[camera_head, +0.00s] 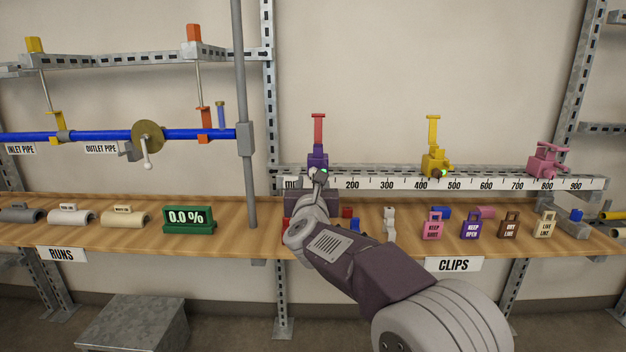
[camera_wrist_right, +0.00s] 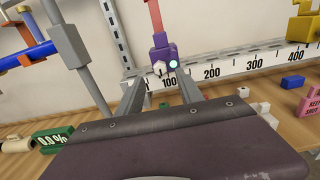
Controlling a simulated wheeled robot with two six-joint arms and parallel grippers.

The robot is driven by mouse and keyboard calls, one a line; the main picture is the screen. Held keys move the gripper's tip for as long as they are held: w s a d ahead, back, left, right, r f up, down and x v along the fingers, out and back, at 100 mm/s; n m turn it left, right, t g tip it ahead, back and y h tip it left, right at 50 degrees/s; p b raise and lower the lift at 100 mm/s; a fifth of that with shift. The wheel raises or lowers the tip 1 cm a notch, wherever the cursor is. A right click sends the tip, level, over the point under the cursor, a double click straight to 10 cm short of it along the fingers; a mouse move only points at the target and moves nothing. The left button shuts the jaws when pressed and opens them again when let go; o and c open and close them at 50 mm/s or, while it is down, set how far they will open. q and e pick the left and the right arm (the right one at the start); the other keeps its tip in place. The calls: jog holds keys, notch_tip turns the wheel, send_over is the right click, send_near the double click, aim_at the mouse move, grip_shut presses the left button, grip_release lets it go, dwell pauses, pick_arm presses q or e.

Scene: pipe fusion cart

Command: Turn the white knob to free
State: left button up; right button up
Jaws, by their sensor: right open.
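The white knob (camera_wrist_right: 158,69) sits on the front of the purple block (camera_wrist_right: 162,55), beside a small green light (camera_wrist_right: 173,64). In the head view the purple block (camera_head: 317,158) stands at the left end of the ruler rail, with a red post above it. My right gripper (camera_wrist_right: 159,77) is open, its two fingers pointing at the block on either side of the knob. I cannot tell whether they touch it. In the head view my right gripper (camera_head: 318,178) is just below the block and partly hides its front. My left gripper is not in view.
The numbered rail (camera_head: 480,184) carries a yellow block (camera_head: 435,162) with a green light and a pink valve (camera_head: 547,160) farther right. A wooden shelf (camera_head: 275,244) below holds several labelled tags and a green display (camera_head: 188,219) reading 0.0 %. A grey upright pole (camera_head: 243,100) stands left.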

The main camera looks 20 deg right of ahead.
aim_at(313, 173)
jog(key=x, duration=0.5)
jog(key=shift+w, duration=0.1)
grip_shut()
